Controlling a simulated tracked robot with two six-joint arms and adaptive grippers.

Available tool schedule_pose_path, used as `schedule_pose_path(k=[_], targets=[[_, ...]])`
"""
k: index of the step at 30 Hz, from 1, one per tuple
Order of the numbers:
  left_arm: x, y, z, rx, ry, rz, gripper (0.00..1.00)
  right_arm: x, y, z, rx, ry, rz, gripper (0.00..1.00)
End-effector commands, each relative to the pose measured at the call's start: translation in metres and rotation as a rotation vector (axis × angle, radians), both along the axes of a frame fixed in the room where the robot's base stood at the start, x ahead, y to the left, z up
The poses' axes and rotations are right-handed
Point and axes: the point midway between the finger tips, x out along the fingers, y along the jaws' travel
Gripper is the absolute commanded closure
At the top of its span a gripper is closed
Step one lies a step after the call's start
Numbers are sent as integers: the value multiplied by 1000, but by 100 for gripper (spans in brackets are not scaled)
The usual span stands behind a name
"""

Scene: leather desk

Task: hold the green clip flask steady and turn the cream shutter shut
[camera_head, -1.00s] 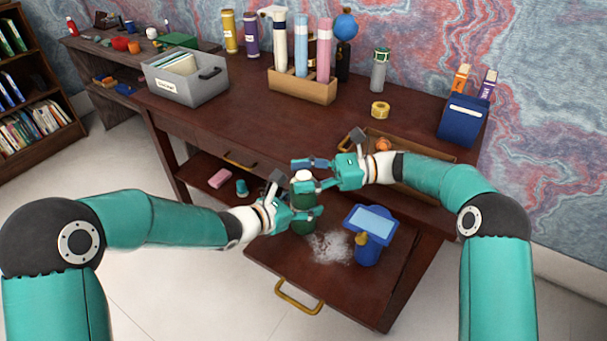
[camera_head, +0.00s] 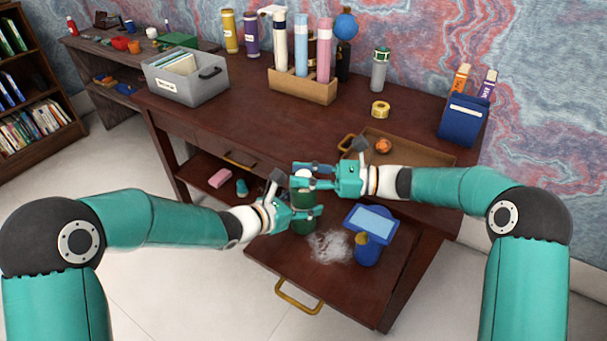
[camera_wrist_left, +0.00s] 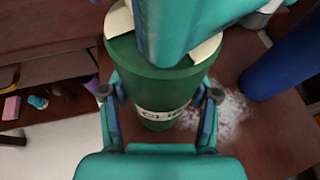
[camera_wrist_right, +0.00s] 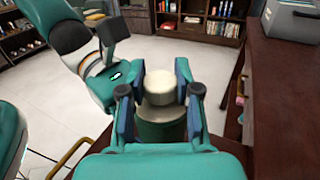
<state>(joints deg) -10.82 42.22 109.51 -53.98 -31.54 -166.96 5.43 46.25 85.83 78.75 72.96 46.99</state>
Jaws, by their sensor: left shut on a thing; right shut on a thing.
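The green clip flask (camera_head: 303,222) stands upright over the pulled-out drawer board. Part of its pale label shows in the left wrist view (camera_wrist_left: 162,113). My left gripper (camera_head: 304,211) is shut around the flask's body, one finger on each side. The cream shutter (camera_wrist_right: 160,86) sits on top of the flask. My right gripper (camera_head: 301,175) is shut on the shutter from the right, above my left gripper. In the left wrist view my right gripper hides much of the shutter, and its cream edges (camera_wrist_left: 119,20) show at the sides.
White powder (camera_head: 328,246) lies on the drawer board (camera_head: 345,295), right of the flask. A wooden tray (camera_head: 425,155) lies on the desk behind my right forearm. A pink block (camera_head: 220,178) is on a lower shelf.

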Motion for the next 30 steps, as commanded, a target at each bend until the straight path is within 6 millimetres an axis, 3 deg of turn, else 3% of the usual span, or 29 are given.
schedule_pose_path(k=[11,12,17,30], targets=[[-3,-3,-1,5,-1,-11,80,3,-1,0,-5,-2,-36,100],[-3,-3,-1,5,-1,-11,80,3,-1,0,-5,-2,-36,65],[-3,-2,-1,4,0,-9,80,2,-1,0,-4,-1,-33,41],[-1,-1,-1,3,1,-4,80,-1,-9,-1,-4,0,-31,41]])
